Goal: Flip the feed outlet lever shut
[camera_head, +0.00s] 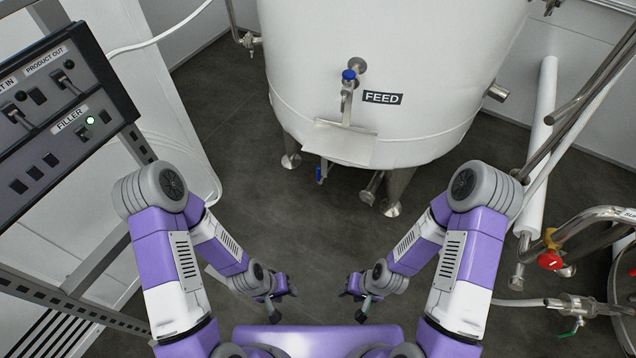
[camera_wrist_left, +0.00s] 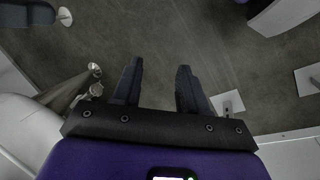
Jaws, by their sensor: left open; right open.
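The white feed tank (camera_head: 400,45) stands at the top centre, with a black FEED label (camera_head: 382,98). A blue-handled valve (camera_head: 348,76) is on its front wall, above a small pipe. A second blue lever (camera_head: 319,174) hangs below the tank's bottom edge; its exact angle is too small to tell. My left gripper (camera_head: 278,298) is low in the view, well below and apart from both levers. In the left wrist view its two dark fingers (camera_wrist_left: 157,88) are spread with nothing between them. My right gripper (camera_head: 359,297) is beside it, open and apart from the tank.
A control panel (camera_head: 50,100) with switches and a green light is at the left, on a metal frame (camera_head: 75,240). Pipes with a red-handled valve (camera_head: 550,260) and a green-handled valve (camera_head: 573,328) are at the right. The dark floor (camera_head: 310,230) before the tank is clear.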

